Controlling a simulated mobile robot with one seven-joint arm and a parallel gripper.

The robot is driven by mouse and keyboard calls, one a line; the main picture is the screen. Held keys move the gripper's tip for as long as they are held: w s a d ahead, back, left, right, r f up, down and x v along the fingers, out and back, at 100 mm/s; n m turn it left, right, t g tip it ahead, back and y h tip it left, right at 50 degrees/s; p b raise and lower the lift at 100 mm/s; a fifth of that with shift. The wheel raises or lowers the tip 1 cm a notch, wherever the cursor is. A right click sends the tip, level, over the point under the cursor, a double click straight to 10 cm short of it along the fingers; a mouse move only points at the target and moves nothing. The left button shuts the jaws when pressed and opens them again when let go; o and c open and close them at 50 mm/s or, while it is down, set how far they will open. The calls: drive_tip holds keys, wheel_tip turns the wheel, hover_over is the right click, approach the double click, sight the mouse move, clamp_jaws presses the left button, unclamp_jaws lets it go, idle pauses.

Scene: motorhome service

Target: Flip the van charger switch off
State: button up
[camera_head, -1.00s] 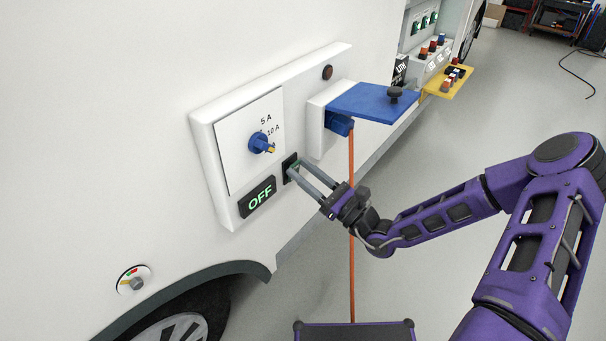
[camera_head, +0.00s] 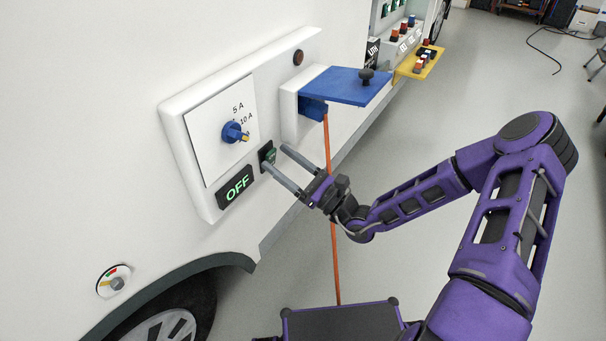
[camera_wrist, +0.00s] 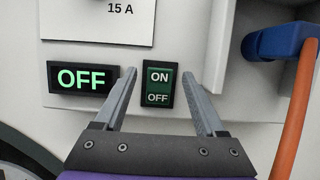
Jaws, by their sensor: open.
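The charger switch is a green rocker (camera_wrist: 159,85) marked ON above and OFF below, in a dark frame on the van's white panel. In the head view the switch (camera_head: 268,155) is partly hidden by a finger. A display (camera_wrist: 82,78) to its left reads OFF in green; it also shows in the head view (camera_head: 236,187). My gripper (camera_head: 275,157) is open and empty in front of the panel. In the wrist view its two fingers (camera_wrist: 162,78) stand on either side of the switch, with nothing between them but the switch behind. Whether a fingertip touches the panel I cannot tell.
A blue dial (camera_head: 233,132) sits above the switch. A blue socket flap (camera_head: 345,85) juts out to the right, with an orange cable (camera_head: 331,200) hanging from a blue plug (camera_wrist: 283,41). A yellow shelf (camera_head: 419,62) sticks out farther along.

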drive_tip(key=v, duration=1.7)
drive_tip(key=shift+a+f, duration=0.1)
